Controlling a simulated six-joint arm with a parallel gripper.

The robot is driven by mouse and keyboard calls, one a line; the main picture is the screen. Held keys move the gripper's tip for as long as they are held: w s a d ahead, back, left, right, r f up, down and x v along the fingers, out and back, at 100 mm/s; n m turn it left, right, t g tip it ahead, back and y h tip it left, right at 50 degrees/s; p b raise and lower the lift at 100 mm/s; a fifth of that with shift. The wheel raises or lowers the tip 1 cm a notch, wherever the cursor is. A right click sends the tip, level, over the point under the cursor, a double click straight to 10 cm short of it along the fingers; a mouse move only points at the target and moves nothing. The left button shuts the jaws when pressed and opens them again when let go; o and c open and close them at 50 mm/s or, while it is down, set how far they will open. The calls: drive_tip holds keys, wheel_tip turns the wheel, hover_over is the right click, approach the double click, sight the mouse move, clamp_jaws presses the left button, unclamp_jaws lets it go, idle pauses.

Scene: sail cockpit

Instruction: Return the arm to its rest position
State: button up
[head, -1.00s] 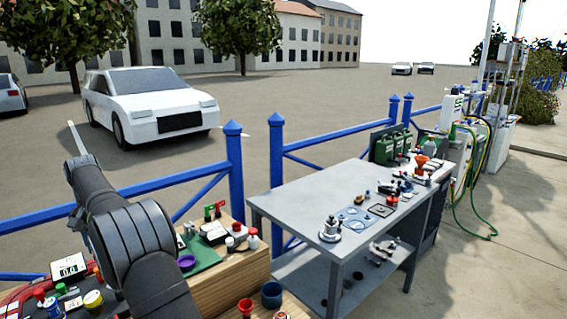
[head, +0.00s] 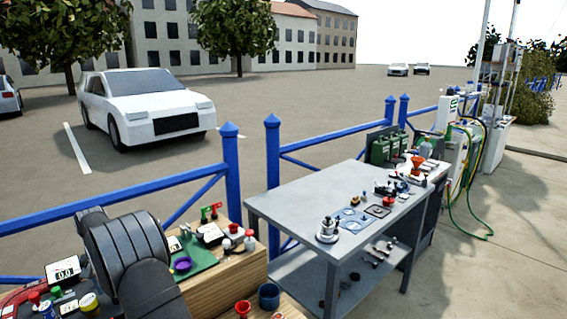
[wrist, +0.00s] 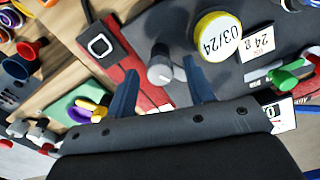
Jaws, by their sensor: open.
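In the head view my arm (head: 125,255) is folded at the lower left, over the edge of the wooden bench, and my gripper is out of sight there. In the wrist view my gripper (wrist: 160,63) is open, with its two blue fingers apart. A grey knob-topped item (wrist: 160,70) shows in the gap between the fingers. I cannot tell how far below them it is, and nothing appears gripped.
The wrist view shows a yellow-rimmed round tin (wrist: 218,36), a red case (wrist: 118,75) and a green mat (wrist: 75,103). In the head view, a grey metal table (head: 290,207) stands right of the wooden bench (head: 228,268). Blue railing (head: 130,195) runs behind.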

drive_tip(key=shift+r, duration=0.1)
wheel_tip(320, 180, up, 17)
wheel_tip(320, 180, down, 17)
drive_tip(key=shift+n, duration=0.3)
drive_tip(key=n, duration=0.5)
drive_tip(key=shift+n, duration=0.3)
drive_tip(key=n, duration=0.5)
drive_tip(key=shift+n, duration=0.4)
drive_tip(key=shift+r, duration=0.9)
